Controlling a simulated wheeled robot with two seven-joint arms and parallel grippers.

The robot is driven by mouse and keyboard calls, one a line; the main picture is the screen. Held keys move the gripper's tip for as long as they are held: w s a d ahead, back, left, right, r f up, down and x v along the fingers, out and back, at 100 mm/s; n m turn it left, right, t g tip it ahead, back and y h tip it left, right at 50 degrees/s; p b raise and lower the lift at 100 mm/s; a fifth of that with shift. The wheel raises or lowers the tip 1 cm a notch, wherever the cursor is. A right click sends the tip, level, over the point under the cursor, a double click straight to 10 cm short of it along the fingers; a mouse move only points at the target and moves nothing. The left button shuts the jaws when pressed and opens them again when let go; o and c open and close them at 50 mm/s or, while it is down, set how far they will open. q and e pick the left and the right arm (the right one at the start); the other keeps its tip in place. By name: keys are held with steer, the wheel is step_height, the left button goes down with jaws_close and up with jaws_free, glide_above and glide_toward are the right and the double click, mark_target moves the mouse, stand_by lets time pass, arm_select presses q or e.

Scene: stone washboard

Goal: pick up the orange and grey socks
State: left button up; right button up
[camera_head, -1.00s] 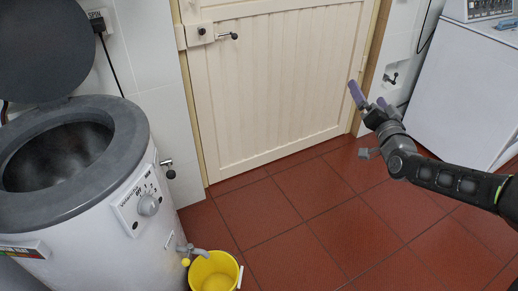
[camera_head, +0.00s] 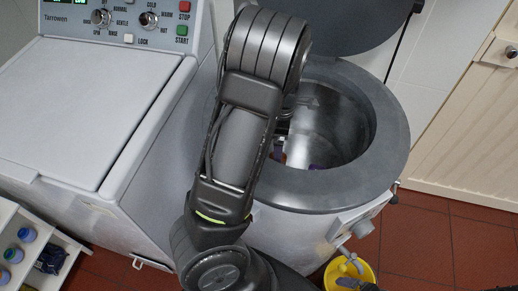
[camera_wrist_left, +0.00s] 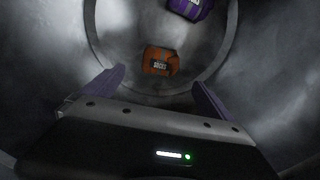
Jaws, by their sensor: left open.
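An orange bundle of socks with a dark label (camera_wrist_left: 160,62) lies at the bottom of a metal drum in the left wrist view. Its grey part cannot be made out. A purple bundle with a label (camera_wrist_left: 190,8) lies beyond it at the top edge. My left gripper (camera_wrist_left: 157,80) is open and empty, its two purple fingers apart on either side below the orange bundle, pointing down into the drum. In the head view my left arm reaches into the round tub (camera_head: 385,165) and mostly hides the gripper. My right gripper is not in view.
The tub's raised dark lid (camera_head: 345,25) stands behind the opening. A white washing machine (camera_head: 90,110) stands to the left. A yellow bucket (camera_head: 367,275) is on the red tiled floor below right. A shelf with bottles (camera_head: 30,255) is at lower left.

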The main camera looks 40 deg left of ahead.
arm_select(q)
step_height(320, 180, down, 6)
steer(key=shift+s+d+f+b, duration=0.1)
steer(key=shift+f+b, duration=0.05)
steer(key=shift+b, duration=0.25)
stand_by(0.4)
step_height(320, 180, down, 5)
steer(key=shift+s+f, duration=0.1)
stand_by(0.5)
stand_by(0.4)
steer(key=c, duration=1.5)
